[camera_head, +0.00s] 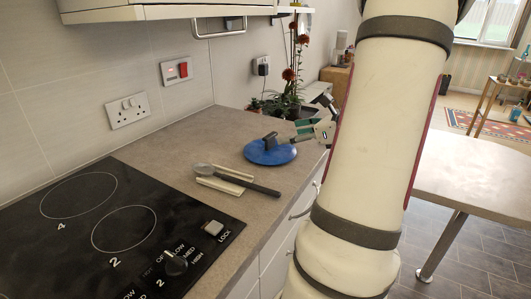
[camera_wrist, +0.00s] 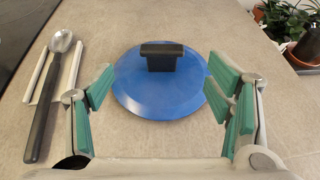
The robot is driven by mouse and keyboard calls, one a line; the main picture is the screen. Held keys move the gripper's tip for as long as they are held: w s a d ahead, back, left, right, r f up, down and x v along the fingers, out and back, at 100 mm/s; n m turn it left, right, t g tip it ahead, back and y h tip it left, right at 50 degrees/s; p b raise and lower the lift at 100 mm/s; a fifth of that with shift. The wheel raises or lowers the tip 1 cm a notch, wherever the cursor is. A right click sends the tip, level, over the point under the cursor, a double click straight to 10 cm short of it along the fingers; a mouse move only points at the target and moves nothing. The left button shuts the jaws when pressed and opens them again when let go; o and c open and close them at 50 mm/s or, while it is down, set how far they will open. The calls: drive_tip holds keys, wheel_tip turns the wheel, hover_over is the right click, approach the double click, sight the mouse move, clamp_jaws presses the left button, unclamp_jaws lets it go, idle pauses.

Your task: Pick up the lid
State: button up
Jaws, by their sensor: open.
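The lid (camera_head: 262,153) is a round blue disc with a dark handle on top. It lies flat on the grey countertop near the counter's right edge. In the wrist view the lid (camera_wrist: 150,95) is ahead of my gripper, roughly centred, with its black handle (camera_wrist: 161,55) at the far side of the fingertips. My gripper (camera_wrist: 160,86) is open, its green-padded fingers to the left and right of the lid, and nothing is between them. In the head view my gripper (camera_head: 300,134) is just right of the lid, partly hidden by my arm.
A dark-handled spoon (camera_head: 240,180) lies on a pale rest (camera_head: 222,185) left of the lid. A black hob (camera_head: 110,225) covers the near left counter. Potted plants (camera_head: 285,100) stand at the counter's far end. A cabinet (camera_head: 165,10) hangs above.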

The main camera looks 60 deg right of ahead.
sight(273, 136)
drive_tip(key=b+x, duration=0.1)
drive_tip(key=x, duration=0.8)
drive_tip(key=shift+d+f, duration=0.15)
drive_tip(key=shift+f, duration=0.05)
drive_tip(key=c, duration=1.6)
